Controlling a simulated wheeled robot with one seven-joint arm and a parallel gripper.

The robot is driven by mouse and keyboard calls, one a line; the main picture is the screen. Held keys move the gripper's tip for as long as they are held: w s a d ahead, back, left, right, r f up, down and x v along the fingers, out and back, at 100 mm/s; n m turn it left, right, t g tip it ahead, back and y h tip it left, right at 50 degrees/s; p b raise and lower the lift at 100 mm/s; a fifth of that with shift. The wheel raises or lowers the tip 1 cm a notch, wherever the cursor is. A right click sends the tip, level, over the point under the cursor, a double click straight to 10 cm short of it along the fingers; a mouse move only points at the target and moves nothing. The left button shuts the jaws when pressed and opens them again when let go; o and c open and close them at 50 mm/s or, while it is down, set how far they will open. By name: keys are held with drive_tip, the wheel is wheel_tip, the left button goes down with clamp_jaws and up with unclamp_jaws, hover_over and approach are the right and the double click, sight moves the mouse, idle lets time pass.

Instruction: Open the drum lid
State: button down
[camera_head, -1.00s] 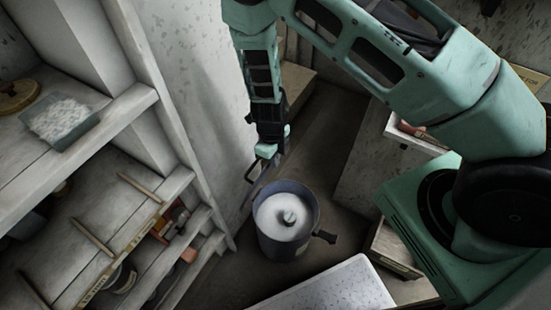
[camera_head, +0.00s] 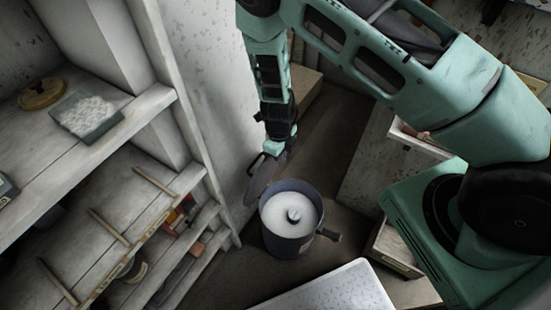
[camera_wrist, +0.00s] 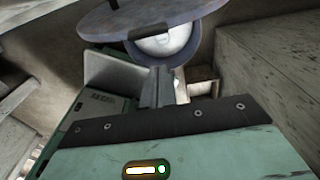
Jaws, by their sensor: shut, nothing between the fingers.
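The drum (camera_head: 286,238) is a dark blue-grey cylinder on the floor, with a side handle at its right. Its top is uncovered, showing a white filling (camera_head: 308,223) with a round knob in the middle. The lid (camera_head: 262,182) is a dark disc standing steeply tilted at the drum's far-left rim. In the wrist view the lid (camera_wrist: 150,18) spans the top, partly covering the white-filled drum opening (camera_wrist: 166,44). My gripper (camera_head: 278,153) is above and beside the lid in the head view. Its fingers (camera_wrist: 157,82) are together and empty; whether they touch the lid is unclear.
Wooden shelves (camera_head: 140,120) fill the left, holding a tray of white material (camera_head: 86,116). A pale wall stands close behind the lid. A white speckled surface (camera_head: 335,292) is in front of the drum. A drawer unit (camera_head: 365,165) stands to its right.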

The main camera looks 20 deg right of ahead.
wheel_tip(320, 180, up, 10)
drive_tip(key=w, duration=0.1)
drive_tip(key=shift+a+p, duration=0.35)
drive_tip(key=shift+a, duration=0.1)
drive_tip(key=s+a+r+n+g+y, duration=0.1)
drive_tip(key=s+a+r+n, duration=0.4)
drive_tip(key=r+n, duration=0.25)
drive_tip(key=s+a+r+n+y, duration=0.2)
drive_tip(key=s+a+r+n, duration=0.25)
drive_tip(key=r+n, duration=0.3)
drive_tip(key=s+d+r+n+h, duration=0.1)
drive_tip(key=s+r+n, duration=0.4)
drive_tip(key=n, duration=0.5)
drive_tip(key=s+d+r+n+t+h, duration=0.1)
drive_tip(key=s+d+r+n, duration=0.1)
drive_tip(key=s+r+n, duration=0.4)
drive_tip(key=s+n, duration=0.3)
drive_tip(key=n, duration=0.2)
drive_tip(key=shift+s+d+r+t, duration=0.15)
drive_tip(key=shift+s+r+t, duration=0.1)
drive_tip(key=shift+s+t, duration=0.1)
